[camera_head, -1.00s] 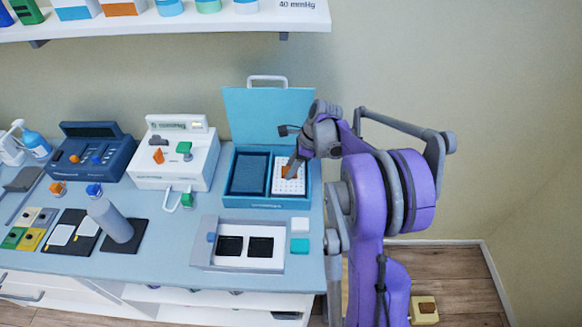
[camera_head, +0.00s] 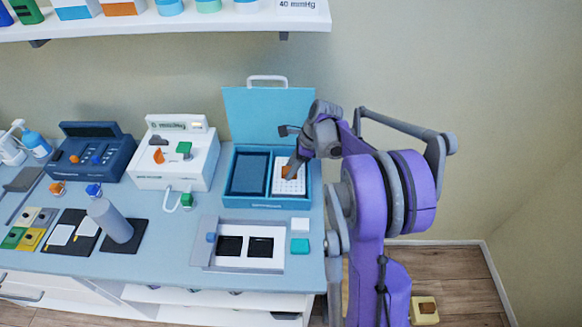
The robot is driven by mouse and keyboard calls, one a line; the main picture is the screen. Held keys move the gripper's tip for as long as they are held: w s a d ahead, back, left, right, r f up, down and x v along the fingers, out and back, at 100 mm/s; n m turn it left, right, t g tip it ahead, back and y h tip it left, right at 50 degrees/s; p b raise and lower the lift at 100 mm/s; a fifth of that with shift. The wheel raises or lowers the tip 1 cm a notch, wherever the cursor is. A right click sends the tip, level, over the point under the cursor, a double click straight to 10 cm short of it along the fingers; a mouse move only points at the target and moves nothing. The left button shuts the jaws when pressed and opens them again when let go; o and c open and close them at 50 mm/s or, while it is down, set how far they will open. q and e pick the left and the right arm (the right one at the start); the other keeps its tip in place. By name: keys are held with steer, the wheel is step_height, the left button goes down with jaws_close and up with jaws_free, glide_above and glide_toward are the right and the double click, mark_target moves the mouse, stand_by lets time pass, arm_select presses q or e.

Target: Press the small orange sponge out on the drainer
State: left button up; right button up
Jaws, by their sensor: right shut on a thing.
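The small orange sponge (camera_head: 286,170) shows as a little orange patch at the tip of my right gripper (camera_head: 290,174). The gripper is shut on it, and the fingers hide much of it. It is at the white perforated drainer (camera_head: 288,187), which sits in the right compartment of the open blue case (camera_head: 230,198). I cannot tell how hard the sponge is pressed against the drainer. My left gripper is not in view.
The case's lid (camera_head: 262,110) stands open behind. A white device (camera_head: 172,165) and a dark blue device (camera_head: 92,155) stand to the left. In front lie a grey tray (camera_head: 208,262), a white block (camera_head: 300,224) and a teal block (camera_head: 300,246). A shelf (camera_head: 230,22) hangs above.

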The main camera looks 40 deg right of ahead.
steer(key=shift+w+r+p, duration=0.1)
steer(key=shift+r+p, duration=1.2)
steer(key=shift+r, duration=2.2)
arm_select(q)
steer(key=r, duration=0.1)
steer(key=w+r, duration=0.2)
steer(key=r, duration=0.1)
arm_select(e)
steer(key=shift+f, duration=0.1)
